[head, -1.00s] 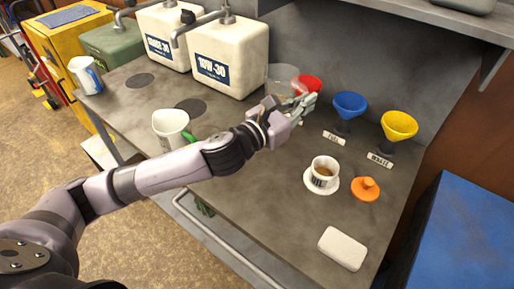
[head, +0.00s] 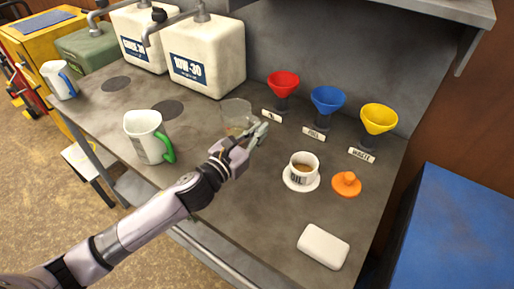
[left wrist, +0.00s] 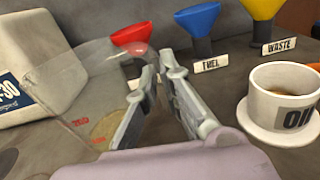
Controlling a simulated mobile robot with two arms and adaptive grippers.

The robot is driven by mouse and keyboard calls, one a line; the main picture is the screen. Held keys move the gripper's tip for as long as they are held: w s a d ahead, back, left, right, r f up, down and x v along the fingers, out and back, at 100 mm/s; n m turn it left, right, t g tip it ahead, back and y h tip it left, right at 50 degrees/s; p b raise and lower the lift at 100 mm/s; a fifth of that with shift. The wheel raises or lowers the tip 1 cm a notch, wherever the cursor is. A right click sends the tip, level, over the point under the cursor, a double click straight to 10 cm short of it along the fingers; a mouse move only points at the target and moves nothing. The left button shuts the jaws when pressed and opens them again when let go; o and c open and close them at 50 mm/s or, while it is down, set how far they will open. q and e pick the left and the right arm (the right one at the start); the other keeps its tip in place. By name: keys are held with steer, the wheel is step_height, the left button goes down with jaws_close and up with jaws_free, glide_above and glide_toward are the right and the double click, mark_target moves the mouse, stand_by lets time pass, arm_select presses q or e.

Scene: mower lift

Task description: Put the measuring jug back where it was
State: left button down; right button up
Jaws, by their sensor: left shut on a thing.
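The clear measuring jug (head: 236,109) is see-through, with red marks and a brownish patch low down in the left wrist view (left wrist: 88,92). My left gripper (head: 260,134) is shut on its right side, and its fingers also show in the left wrist view (left wrist: 163,85). The exact grip point is hard to make out through the clear wall. The jug is over the bench, in front of the 10W-30 can and left of the funnels. I cannot tell whether its base touches the bench. My right gripper is not in view.
Red (head: 284,82), blue (head: 327,99) and yellow (head: 378,118) funnels stand along the back. A cup on a saucer (head: 303,168) is to the right. A green-handled jug (head: 147,136) stands left. Two dark discs, one the near disc (head: 167,110), mark the bench.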

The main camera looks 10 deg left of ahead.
arm_select(q)
steer(key=shift+f, duration=0.3)
steer(key=shift+f+b, duration=0.45)
steer(key=shift+f, duration=1.7)
steer(key=shift+f, duration=0.15)
steer(key=c, duration=1.8)
jaws_free()
steer(key=shift+o, duration=0.2)
